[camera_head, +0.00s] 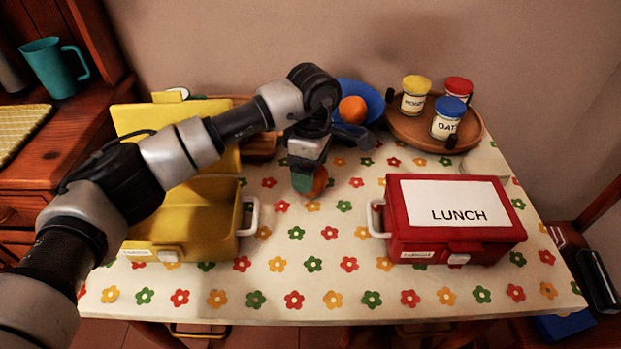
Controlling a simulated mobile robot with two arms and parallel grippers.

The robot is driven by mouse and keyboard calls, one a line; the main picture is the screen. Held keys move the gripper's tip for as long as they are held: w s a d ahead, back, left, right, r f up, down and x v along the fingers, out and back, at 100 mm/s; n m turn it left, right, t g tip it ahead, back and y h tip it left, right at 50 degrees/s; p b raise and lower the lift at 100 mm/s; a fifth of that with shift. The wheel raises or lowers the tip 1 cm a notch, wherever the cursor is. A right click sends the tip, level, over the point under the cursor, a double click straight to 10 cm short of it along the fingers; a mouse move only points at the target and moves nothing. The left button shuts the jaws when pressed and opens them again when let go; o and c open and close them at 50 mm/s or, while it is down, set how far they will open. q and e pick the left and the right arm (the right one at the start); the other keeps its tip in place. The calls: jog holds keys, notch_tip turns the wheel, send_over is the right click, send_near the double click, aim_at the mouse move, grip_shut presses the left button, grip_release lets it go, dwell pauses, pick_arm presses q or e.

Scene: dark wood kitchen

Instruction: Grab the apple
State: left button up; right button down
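A red-orange round fruit, which looks like the apple (319,181), is at the middle of the flowered table. My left gripper (306,178) points down right at it, and its teal fingertip part covers the apple's left side. The far finger is hidden, so I cannot tell whether the gripper is closed around the apple or only beside it. I also cannot tell whether the apple touches the cloth. My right gripper is not in view.
An open yellow lunch box (190,240) stands left, under my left arm. A closed red lunch box (455,225) stands right. Behind are a blue plate (372,94) with an orange (352,110) and a wooden tray (472,132) with jars. The front table is clear.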

pick_arm(q)
jog(key=f, duration=0.3)
jog(key=shift+a+f, duration=0.2)
jog(key=shift+c, duration=0.2)
jog(key=c, duration=0.6)
jog(key=shift+r, duration=0.15)
